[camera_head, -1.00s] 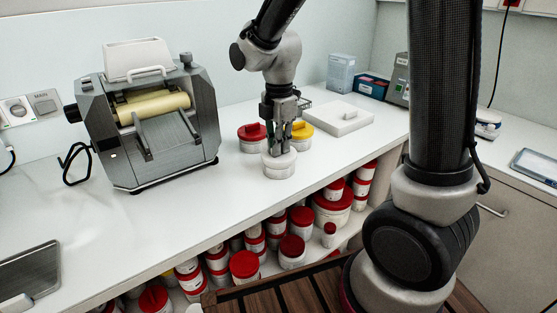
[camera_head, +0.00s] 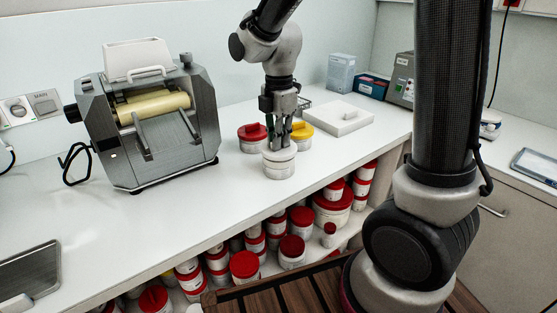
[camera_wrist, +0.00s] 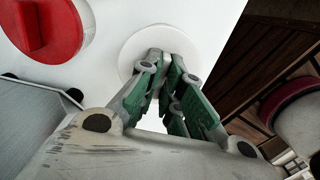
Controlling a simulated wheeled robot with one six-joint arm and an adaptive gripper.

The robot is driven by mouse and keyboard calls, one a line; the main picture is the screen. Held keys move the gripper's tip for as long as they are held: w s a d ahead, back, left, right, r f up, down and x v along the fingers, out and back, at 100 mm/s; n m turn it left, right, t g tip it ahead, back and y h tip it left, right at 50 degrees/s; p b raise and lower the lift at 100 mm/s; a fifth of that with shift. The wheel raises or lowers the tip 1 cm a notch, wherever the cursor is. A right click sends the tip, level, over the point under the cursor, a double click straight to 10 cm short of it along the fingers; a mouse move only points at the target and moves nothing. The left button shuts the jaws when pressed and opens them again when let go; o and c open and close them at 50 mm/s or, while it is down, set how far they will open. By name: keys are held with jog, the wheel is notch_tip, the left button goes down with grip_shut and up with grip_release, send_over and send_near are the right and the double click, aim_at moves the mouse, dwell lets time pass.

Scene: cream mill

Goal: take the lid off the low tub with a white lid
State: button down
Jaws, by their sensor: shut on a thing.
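The low tub (camera_head: 279,172) with a white lid (camera_head: 268,154) stands near the front edge of the white counter. My gripper (camera_head: 279,147) comes down from above and is shut on the white lid at its middle. In the wrist view the round lid (camera_wrist: 135,52) lies under my closed green-padded fingers (camera_wrist: 165,65), which hide its centre and any knob. The lid sits slightly high over the tub; I cannot tell whether a gap is open between them.
A red-lidded tub (camera_head: 252,138) and a yellow-lidded tub (camera_head: 302,136) stand close behind. A steel mill (camera_head: 150,120) is at the left, a white slab (camera_head: 338,119) at the right.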

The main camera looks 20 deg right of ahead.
jog(key=shift+r, duration=0.15)
jog(key=shift+r, duration=1.45)
